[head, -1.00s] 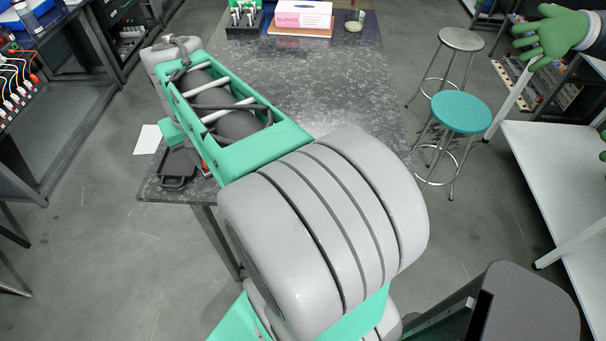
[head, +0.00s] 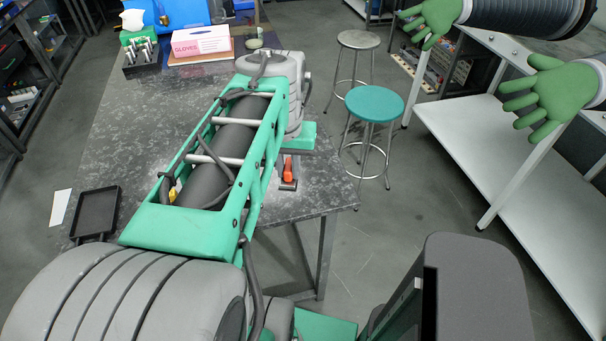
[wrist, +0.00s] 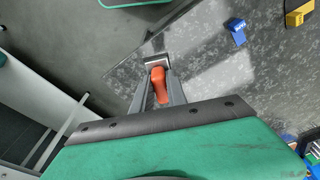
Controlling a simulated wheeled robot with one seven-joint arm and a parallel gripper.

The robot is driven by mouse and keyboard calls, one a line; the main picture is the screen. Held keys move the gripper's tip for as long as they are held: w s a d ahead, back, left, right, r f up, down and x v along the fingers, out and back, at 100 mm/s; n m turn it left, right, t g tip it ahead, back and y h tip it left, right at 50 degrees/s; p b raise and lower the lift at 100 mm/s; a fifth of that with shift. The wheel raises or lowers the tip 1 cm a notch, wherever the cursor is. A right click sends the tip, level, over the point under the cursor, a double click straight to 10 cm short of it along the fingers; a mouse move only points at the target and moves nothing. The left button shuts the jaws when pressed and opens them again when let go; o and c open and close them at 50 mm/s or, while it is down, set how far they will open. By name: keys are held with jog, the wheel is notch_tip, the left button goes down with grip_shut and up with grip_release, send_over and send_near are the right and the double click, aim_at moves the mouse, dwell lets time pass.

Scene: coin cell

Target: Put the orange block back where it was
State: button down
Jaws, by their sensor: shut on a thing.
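The orange block (wrist: 158,84) is between the two fingers of my gripper (wrist: 156,64) in the wrist view, and the gripper is shut on it. In the head view the orange block (head: 288,171) shows under my wrist, with my gripper (head: 288,184) near the right front part of the speckled grey table (head: 330,190). I cannot tell whether the block touches the table or is held above it.
A blue block (wrist: 236,32) and a yellow block (wrist: 295,18) lie on the table in the wrist view. A black tray (head: 96,211) sits at the table's left front. A gloves box (head: 200,42) stands at the back. A teal stool (head: 375,104) stands beside the table.

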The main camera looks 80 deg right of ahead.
jog(key=d+f, duration=0.4)
jog(key=s+d+f+p, duration=0.1)
jog(key=d+f, duration=0.1)
jog(key=d, duration=0.1)
jog(key=shift+s+f, duration=0.1)
jog(key=shift+f, duration=0.25)
jog(key=f, duration=0.3)
jog(key=shift+d+f, duration=0.2)
jog(key=shift+d, duration=0.05)
jog(key=c, duration=1.8)
grip_release()
jog(key=shift+f, duration=0.2)
jog(key=o, duration=0.5)
